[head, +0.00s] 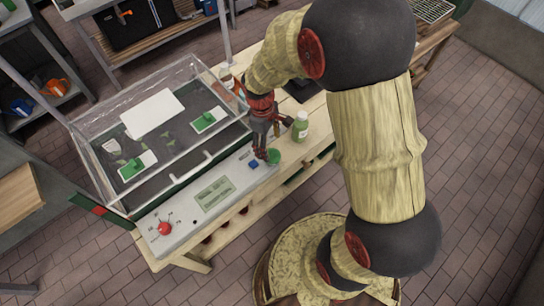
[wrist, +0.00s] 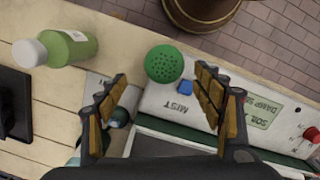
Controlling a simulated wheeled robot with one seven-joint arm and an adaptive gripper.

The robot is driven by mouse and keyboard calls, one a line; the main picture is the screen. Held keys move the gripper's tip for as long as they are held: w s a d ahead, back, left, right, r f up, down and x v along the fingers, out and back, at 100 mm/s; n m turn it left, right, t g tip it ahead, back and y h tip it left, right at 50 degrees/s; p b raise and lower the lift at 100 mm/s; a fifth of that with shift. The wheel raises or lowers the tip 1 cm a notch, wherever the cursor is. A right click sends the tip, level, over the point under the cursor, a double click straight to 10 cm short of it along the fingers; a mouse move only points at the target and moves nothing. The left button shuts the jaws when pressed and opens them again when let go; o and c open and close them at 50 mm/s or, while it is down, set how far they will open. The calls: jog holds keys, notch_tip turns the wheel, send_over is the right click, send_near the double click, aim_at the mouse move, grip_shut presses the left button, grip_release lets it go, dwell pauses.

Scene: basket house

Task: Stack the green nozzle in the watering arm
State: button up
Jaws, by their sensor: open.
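The green nozzle (wrist: 164,64), a round dome with small holes, sits on the white control panel beside a blue button and the word MIST in the wrist view. In the head view the nozzle (head: 274,156) is at the panel's far right end, partly beside my gripper (head: 262,155). My gripper (wrist: 161,82) is open in the wrist view, fingers apart, with the nozzle between and just beyond the fingertips. Nothing is held. I cannot clearly identify the watering arm. A dark teal round part (wrist: 120,117) shows partly behind the left finger.
A clear-walled tank (head: 185,92) with green-handled white plates stands left of my gripper. A green bottle with a white cap (head: 300,127) stands close on the right. The panel has a blue button (wrist: 185,88) and a red knob (head: 165,229). Bare wooden bench lies beside the nozzle.

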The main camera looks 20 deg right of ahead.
aim_at(271, 153)
jog(key=f, duration=0.2)
jog(key=s+f+b, duration=0.1)
jog(key=f, duration=0.2)
jog(key=shift+r, duration=0.1)
jog(key=shift+c, duration=0.2)
jog(key=c, duration=1.3)
jog(key=shift+r, duration=0.15)
